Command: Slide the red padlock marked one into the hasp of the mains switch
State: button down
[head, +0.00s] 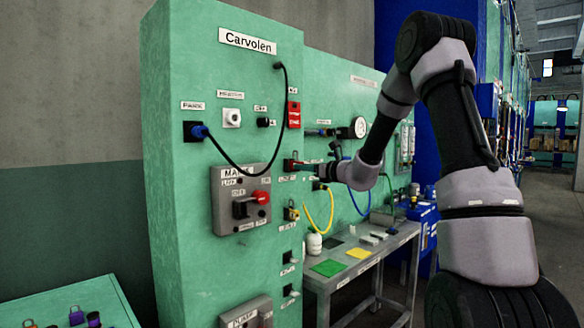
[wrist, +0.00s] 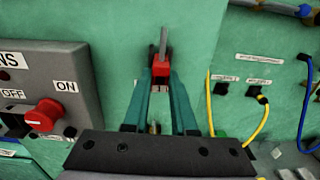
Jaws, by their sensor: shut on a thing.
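My gripper (wrist: 162,80) is shut on a red padlock (wrist: 162,68), with its grey shackle (wrist: 163,42) pointing away from the fingers. Any mark on the padlock is too small to read. In the head view my gripper (head: 300,166) is in front of the green panel, up and to the right of the mains switch (head: 226,222). In the wrist view the grey mains switch box (wrist: 72,75) is at the left, with a red knob (wrist: 45,114) and OFF and ON labels. The padlock is apart from the box. I cannot make out the hasp clearly.
A black cable (head: 229,162) loops across the panel above the switch. Yellow cables (wrist: 209,103) hang to the right. A grey bench (head: 345,278) stands at right. A green table (head: 118,300) with several padlocks (head: 76,317) is at lower left.

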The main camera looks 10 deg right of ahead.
jog(key=shift+v, duration=1)
jog(key=v, duration=0.3)
jog(key=shift+s+d, duration=0.25)
jog(key=shift+s, duration=0.1)
dwell(0.4)
